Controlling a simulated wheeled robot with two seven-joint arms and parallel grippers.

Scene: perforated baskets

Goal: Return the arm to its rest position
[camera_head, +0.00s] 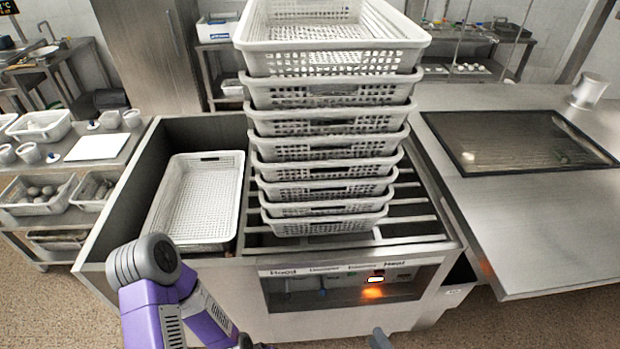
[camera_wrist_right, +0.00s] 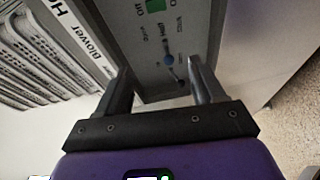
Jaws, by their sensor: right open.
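In the head view, a grey fingertip of my right gripper (camera_head: 380,339) shows at the bottom edge, below the control panel (camera_head: 413,290); the rest of that gripper is out of the picture. In the right wrist view, my right gripper (camera_wrist_right: 162,78) is open with nothing between its two dark fingers. The panel's face, with a blue knob (camera_wrist_right: 168,60) and a green switch (camera_wrist_right: 155,5), is beyond the fingertips; I cannot tell the exact gap. A purple and grey arm of mine comes in at the lower left of the head view. My left gripper does not show.
A tall stack of white perforated baskets (camera_head: 322,186) stands on the slatted rack. One white basket (camera_head: 197,200) lies in the bay left of it. A steel counter (camera_head: 540,225) with a dark glass panel (camera_head: 510,140) is at right. A side shelf (camera_head: 100,165) stands at left.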

